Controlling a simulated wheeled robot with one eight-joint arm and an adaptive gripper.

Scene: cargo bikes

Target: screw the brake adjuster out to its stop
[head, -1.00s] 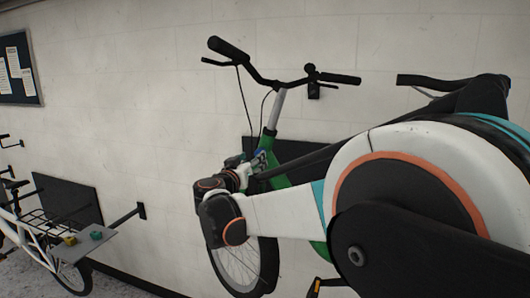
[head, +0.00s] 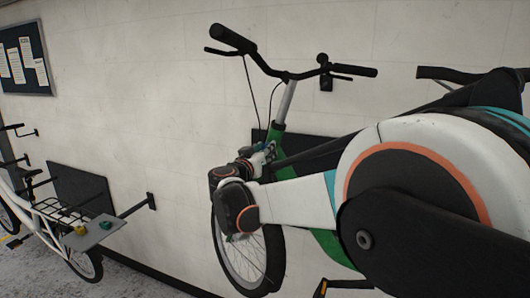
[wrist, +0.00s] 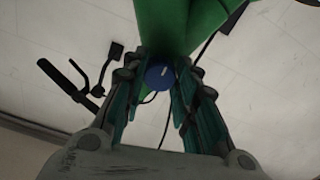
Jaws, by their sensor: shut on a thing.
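In the wrist view the brake adjuster (wrist: 160,76) is a round blue knob with a short white mark on its face. It sits between the fingertips of my gripper (wrist: 162,71), which is shut on it. A green part of the bike frame (wrist: 178,22) is just behind the knob. In the head view my gripper (head: 262,156) is at the front of the green bike (head: 278,140), below the handlebar stem. The adjuster cannot be made out clearly there.
A black cable (wrist: 206,47) runs close by the right finger. The handlebar (head: 290,75) is above my gripper and the front wheel (head: 240,255) below it. The wall is close behind.

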